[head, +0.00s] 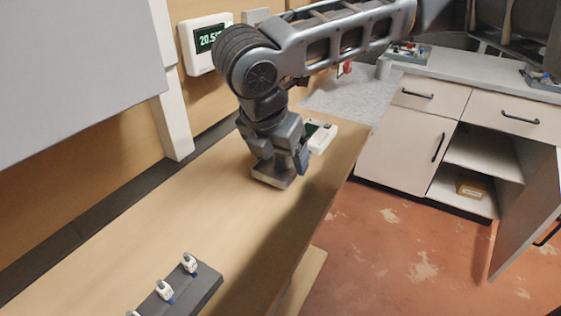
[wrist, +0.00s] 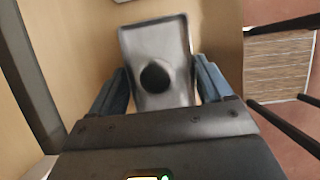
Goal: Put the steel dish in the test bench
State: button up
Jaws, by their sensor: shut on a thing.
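The steel dish (wrist: 160,42) is a grey rectangular tray with a raised rim and a dark round patch in its middle. In the wrist view it sits between the fingers of my gripper (wrist: 162,88), which is shut on it. In the head view the dish (head: 272,174) shows under my gripper (head: 280,160), low over the wooden bench top (head: 170,225). I cannot tell whether it touches the wood. I cannot tell which thing is the test bench.
A white device with a dark screen (head: 322,138) is just behind my gripper. A dark block with white-and-blue fittings (head: 180,290) is at the near end. A wall display (head: 207,40) hangs behind. A cabinet (head: 405,150) with an open door (head: 530,215) stands right, across clear floor.

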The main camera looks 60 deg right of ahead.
jog(key=shift+f, duration=0.8)
jog(key=o, duration=1.1)
jog(key=shift+f, duration=0.15)
